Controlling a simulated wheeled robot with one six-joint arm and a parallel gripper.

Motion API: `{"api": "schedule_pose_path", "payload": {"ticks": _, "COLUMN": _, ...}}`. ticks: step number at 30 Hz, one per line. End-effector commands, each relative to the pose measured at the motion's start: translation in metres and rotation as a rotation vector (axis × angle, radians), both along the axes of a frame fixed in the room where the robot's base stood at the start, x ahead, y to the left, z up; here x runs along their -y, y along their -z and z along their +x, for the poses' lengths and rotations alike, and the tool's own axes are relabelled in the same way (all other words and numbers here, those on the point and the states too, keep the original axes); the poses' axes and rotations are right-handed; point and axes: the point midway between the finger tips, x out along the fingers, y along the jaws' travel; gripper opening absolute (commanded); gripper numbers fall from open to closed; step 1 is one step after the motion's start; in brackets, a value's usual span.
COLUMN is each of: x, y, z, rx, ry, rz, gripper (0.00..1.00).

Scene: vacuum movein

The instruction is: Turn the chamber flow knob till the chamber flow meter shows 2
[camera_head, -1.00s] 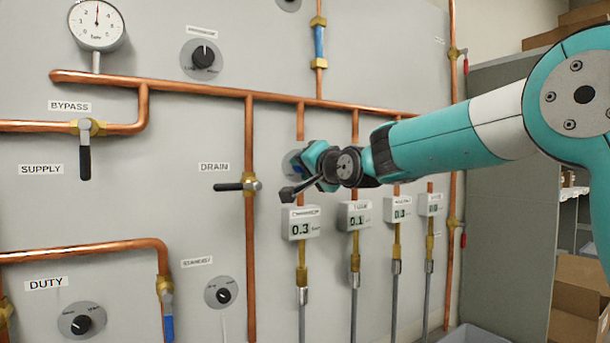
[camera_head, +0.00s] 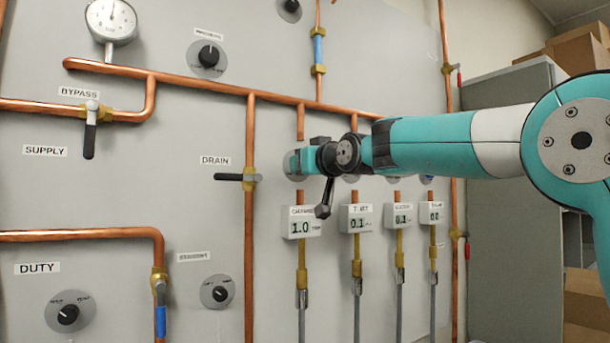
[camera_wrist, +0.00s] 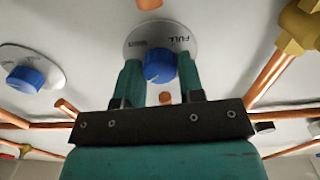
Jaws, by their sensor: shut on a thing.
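The chamber flow meter (camera_head: 302,222) is a white box on the panel and its display reads 1.0. The chamber flow knob (camera_wrist: 159,67) is blue and sits on a round plate marked FULL in the wrist view. My gripper (camera_wrist: 160,75) is shut on this knob, with one teal finger on each side of it. In the head view my gripper (camera_head: 292,163) is at the panel just above the chamber meter and hides the knob.
Another blue knob (camera_wrist: 26,78) is at left in the wrist view. The drain valve handle (camera_head: 229,177) sticks out left of my gripper. Copper pipes (camera_head: 250,270) run close by.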

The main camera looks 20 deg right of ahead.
Motion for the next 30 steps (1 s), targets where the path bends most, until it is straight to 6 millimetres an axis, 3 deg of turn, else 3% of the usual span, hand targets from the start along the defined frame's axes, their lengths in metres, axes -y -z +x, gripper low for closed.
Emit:
{"api": "schedule_pose_path", "payload": {"ticks": 15, "x": 0.0001, "y": 0.0023, "z": 0.0004, "rx": 0.088, "ry": 0.000, "rz": -0.353, "gripper": 0.12}}
{"api": "schedule_pose_path", "payload": {"ticks": 30, "x": 0.0000, "y": 0.0013, "z": 0.0004, "rx": 0.106, "ry": -0.001, "rz": -0.432, "gripper": 0.12}}
